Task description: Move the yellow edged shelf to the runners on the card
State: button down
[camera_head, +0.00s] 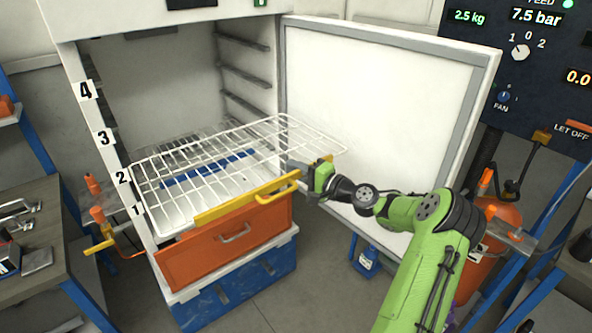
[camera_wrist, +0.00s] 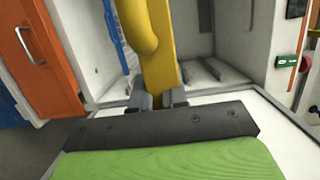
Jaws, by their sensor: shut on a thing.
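The white wire shelf (camera_head: 205,158) has a yellow front edge (camera_head: 240,203) with a yellow handle. It sticks out of the open white cabinet (camera_head: 160,75), above the orange drawer, near the labels 1 and 2. Its right corner overlaps the open door in the picture. My gripper (camera_head: 303,170) is shut on the yellow edge near its right end. In the wrist view, the yellow edge (camera_wrist: 158,65) runs up from between the fingers of my gripper (camera_wrist: 158,99). Whether the shelf rests on runners is hard to tell. I cannot make out a card.
Labels 1 to 4 run up the cabinet's left post (camera_head: 100,130). Bare runners (camera_head: 245,75) show on its right wall. The open door (camera_head: 375,105) stands right, close behind my arm. An orange drawer (camera_head: 205,258) sits below the shelf. A bench (camera_head: 35,240) stands left.

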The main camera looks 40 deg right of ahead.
jog(key=shift+r, duration=0.35)
jog(key=shift+s+f, duration=0.1)
jog(key=shift+s, duration=0.45)
jog(key=s+p, duration=0.8)
jog(key=s, duration=3.3)
jog(key=shift+d, duration=0.35)
